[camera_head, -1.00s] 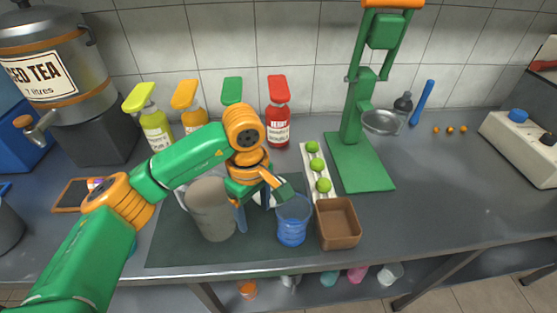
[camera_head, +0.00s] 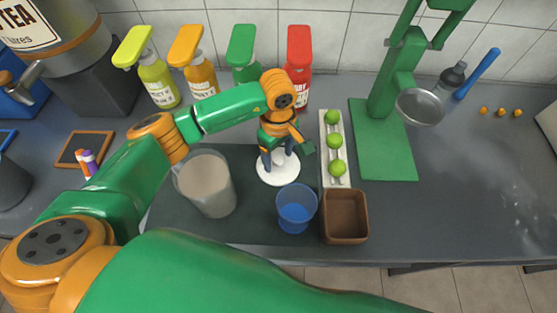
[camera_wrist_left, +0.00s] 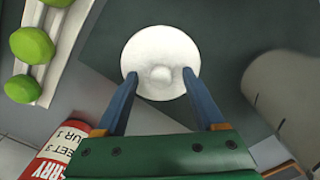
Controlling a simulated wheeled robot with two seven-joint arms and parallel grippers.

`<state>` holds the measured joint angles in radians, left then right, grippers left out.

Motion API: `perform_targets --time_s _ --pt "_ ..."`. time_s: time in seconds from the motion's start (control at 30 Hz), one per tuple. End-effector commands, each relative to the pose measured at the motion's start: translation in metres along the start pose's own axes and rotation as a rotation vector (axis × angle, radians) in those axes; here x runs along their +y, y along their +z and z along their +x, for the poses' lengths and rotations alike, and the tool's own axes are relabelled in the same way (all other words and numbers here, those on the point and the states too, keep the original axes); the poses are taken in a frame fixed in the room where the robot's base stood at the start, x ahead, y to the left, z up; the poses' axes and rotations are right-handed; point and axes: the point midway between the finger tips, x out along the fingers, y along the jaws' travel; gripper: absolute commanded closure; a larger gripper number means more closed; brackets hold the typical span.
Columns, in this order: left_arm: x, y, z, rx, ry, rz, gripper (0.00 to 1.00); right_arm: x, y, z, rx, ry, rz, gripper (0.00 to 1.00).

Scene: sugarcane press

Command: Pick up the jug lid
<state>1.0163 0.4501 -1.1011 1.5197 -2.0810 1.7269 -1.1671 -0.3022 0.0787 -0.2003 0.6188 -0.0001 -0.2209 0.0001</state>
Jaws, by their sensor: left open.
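The jug lid (camera_head: 278,172) is a white round disc with a small knob at its middle. It lies on the dark mat in the head view, between the grey jug (camera_head: 206,184) and the row of limes. It also shows in the left wrist view (camera_wrist_left: 160,52). My left gripper (camera_head: 279,158) points down over the lid. In the left wrist view its two blue fingers (camera_wrist_left: 160,88) are apart, with the knob between and just beyond their tips. Whether the fingers touch the lid I cannot tell. My right gripper is not in view.
A blue cup (camera_head: 296,208) and a brown square bowl (camera_head: 345,216) stand in front of the lid. A white tray with limes (camera_head: 335,150) lies to its right, beside the green press (camera_head: 385,140). Syrup bottles (camera_head: 298,65) line the wall. The counter's right side is mostly clear.

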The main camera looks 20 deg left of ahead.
Motion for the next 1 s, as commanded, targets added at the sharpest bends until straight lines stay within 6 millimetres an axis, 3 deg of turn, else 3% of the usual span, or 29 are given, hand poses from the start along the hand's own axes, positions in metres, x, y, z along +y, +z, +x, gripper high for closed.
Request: perform_targets --time_s 0.07,0.1,0.3,0.37,0.63,0.73,1.0 --pt "0.000 0.000 0.000 0.000 0.000 0.000 0.29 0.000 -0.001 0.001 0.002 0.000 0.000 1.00" --pt "0.000 0.000 0.000 0.000 0.000 0.000 0.35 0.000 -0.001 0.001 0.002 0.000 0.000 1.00" --pt "0.000 0.000 0.000 0.000 0.000 0.000 0.89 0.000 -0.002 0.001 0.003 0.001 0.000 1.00" --pt "0.000 0.000 0.000 0.000 0.000 0.000 1.00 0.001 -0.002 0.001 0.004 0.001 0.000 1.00" --pt "0.000 0.000 -0.001 0.001 0.000 -0.001 1.00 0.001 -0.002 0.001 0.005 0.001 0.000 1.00" --pt "0.001 0.000 -0.010 0.001 0.003 -0.001 1.00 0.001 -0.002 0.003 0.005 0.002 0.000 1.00" --pt "0.001 -0.001 -0.075 0.004 0.006 0.001 1.00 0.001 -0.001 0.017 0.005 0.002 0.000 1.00"
